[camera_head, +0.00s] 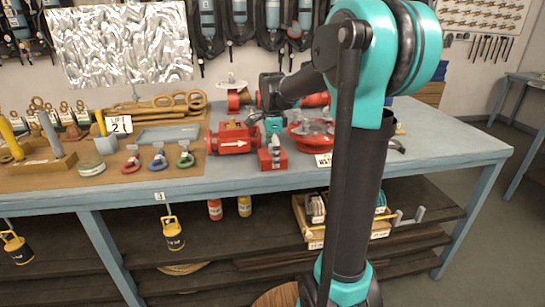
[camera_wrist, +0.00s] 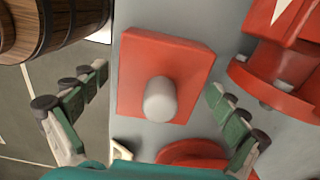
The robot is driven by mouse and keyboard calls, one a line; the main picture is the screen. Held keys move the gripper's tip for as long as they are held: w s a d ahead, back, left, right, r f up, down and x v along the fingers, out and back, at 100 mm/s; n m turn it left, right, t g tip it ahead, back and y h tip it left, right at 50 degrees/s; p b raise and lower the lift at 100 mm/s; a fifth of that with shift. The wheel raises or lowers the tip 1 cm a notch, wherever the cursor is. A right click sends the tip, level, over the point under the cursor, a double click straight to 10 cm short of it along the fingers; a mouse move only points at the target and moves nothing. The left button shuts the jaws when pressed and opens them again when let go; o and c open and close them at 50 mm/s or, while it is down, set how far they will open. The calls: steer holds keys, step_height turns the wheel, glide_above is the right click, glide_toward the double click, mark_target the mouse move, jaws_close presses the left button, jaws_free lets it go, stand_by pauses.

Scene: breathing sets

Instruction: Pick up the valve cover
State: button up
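A red square block with a pale grey rounded knob, which looks like the valve cover (camera_wrist: 138,72), lies on the blue-grey tabletop in the wrist view. In the head view the red block (camera_head: 273,160) sits near the table's front edge, right of the red valve body with a white arrow (camera_head: 234,140). My gripper (camera_wrist: 156,82) is open, its green-padded fingers spread to either side of the block and knob, with nothing between them in grasp. In the head view my gripper (camera_head: 273,126) is just above and behind the block, partly hidden by it.
A red round flanged part (camera_head: 312,134) stands close to the right. Shackles (camera_head: 159,160) and a brown board with tools lie left. A barrel (camera_wrist: 48,25) stands below the front edge. The table's right end (camera_head: 450,148) is clear.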

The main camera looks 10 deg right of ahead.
steer(key=c, duration=1.4)
steer(key=shift+c, duration=0.2)
steer(key=shift+r, duration=0.15)
